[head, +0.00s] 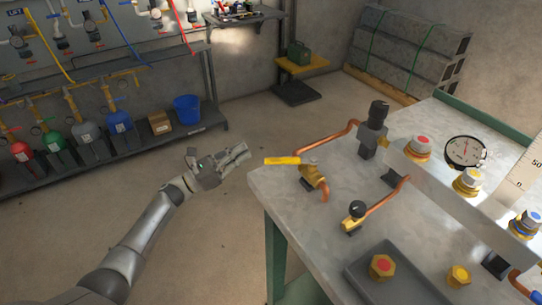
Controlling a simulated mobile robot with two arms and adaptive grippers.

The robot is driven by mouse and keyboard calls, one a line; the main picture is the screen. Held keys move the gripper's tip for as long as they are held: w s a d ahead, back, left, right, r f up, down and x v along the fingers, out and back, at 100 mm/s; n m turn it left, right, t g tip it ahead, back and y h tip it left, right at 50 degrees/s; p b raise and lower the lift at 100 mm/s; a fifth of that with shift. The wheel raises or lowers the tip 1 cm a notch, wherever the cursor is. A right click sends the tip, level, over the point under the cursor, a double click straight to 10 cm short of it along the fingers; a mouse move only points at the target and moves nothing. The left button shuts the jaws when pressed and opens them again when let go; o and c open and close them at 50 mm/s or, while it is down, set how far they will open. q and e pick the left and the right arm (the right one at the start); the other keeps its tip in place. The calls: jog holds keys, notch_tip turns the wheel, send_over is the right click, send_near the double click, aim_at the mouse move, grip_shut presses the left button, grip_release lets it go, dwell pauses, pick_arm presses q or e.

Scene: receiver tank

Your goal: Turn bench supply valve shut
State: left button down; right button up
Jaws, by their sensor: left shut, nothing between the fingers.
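A brass valve (313,177) with a yellow lever handle (282,161) stands near the left corner of the workbench (345,185). It looks like the bench supply valve. The lever points left, towards the bench edge, and a copper pipe runs from the valve. My left gripper (243,153) is shut and empty, left of the bench corner, with its fingers pointing right towards the lever's free end. A gap shows between the fingertips and the lever. My right gripper is not in view.
On the bench are a brass valve with a black knob (357,210), a black regulator (375,125), a pressure gauge (465,151) and a grey tray (365,290) with brass fittings. Gas cylinders and a blue bucket (187,109) stand on a low shelf behind. Open floor lies left of the bench.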

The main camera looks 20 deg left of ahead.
aim_at(292, 160)
pick_arm(q)
jog(key=s+r+m+g+h+b, duration=0.1)
jog(key=s+r+m+g, duration=0.3)
jog(key=m, duration=0.6)
jog(key=s+d+r+m+g+h+b, duration=0.1)
jog(key=s+r+m+g+b, duration=0.1)
jog(key=r+m+g, duration=0.55)
jog(key=s+r+m+g+h+b, duration=0.1)
jog(key=s+r+m+g, duration=0.15)
jog(key=m, duration=0.85)
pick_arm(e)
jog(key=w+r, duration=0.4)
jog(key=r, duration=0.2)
pick_arm(q)
jog(key=d+p, duration=0.1)
jog(key=d, duration=0.2)
jog(key=s+d+p, duration=0.1)
jog(key=d, duration=0.3)
jog(key=s+d, duration=0.1)
jog(key=d, duration=0.3)
jog(key=shift+s+r+p, duration=0.25)
jog(key=shift+r+p, duration=0.1)
jog(key=shift+p, duration=0.05)
jog(key=shift+s+d, duration=0.15)
jog(key=shift+s, duration=0.3)
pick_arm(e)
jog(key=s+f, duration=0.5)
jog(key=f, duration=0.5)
pick_arm(q)
jog(key=shift+f, duration=0.1)
